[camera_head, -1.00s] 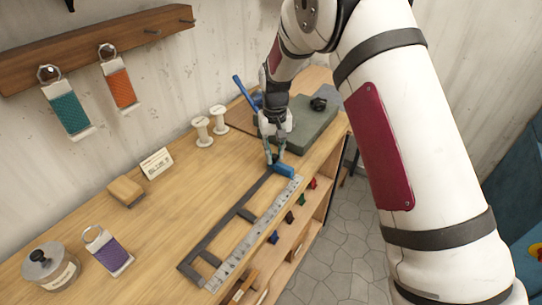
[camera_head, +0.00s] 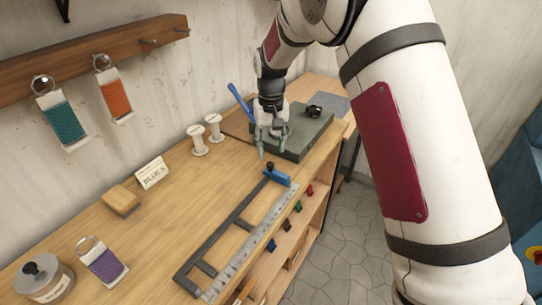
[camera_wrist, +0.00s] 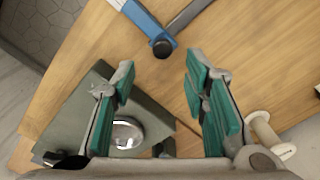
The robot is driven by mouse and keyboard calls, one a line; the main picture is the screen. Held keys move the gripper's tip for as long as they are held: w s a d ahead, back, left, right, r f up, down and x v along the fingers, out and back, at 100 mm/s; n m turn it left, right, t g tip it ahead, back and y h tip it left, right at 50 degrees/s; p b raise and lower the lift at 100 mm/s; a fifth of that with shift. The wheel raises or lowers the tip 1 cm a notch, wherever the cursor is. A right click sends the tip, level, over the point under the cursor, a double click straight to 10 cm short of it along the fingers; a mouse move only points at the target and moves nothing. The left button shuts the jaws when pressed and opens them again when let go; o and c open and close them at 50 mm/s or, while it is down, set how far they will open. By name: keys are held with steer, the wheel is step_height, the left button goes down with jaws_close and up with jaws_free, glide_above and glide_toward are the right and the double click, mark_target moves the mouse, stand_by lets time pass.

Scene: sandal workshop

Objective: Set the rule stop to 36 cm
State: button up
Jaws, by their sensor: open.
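The steel rule (camera_head: 243,250) lies along a dark grey frame (camera_head: 222,232) near the front edge of the bench. The blue rule stop (camera_head: 279,177) sits across the rule's far end, with a black knob (camera_head: 269,166) beside it. The scale is too small to read. My gripper (camera_head: 270,150) is open and empty, above the bench just beyond the stop. In the wrist view, my green-padded fingers (camera_wrist: 160,75) are apart, and the blue stop (camera_wrist: 147,20) and black knob (camera_wrist: 161,48) lie ahead of them, not between the pads.
A grey-green slab (camera_head: 305,138) lies behind my gripper. Two white spools (camera_head: 206,135), a card (camera_head: 152,172), a tan block (camera_head: 122,200), a jar (camera_head: 44,282) and a purple swatch (camera_head: 104,263) stand left. Coloured clips (camera_head: 285,224) line the shelf front.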

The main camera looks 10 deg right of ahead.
mark_target(271, 163)
step_height(271, 163, up, 7)
steer(key=shift+f, duration=0.2)
stand_by(0.3)
steer(key=s+d+r+t, duration=0.1)
steer(key=s+d+r, duration=0.3)
steer(key=s+r, duration=0.4)
steer(key=s+d+r+t, duration=0.2)
steer(key=s+d+r, duration=0.2)
steer(key=s+r, duration=0.35)
steer(key=s+d+t, duration=0.1)
steer(key=s+d, duration=0.1)
steer(key=s, duration=0.7)
steer(key=s+d+f+m+t, duration=0.1)
steer(key=s+d, duration=0.2)
steer(key=s, duration=0.7)
steer(key=shift+s, duration=0.2)
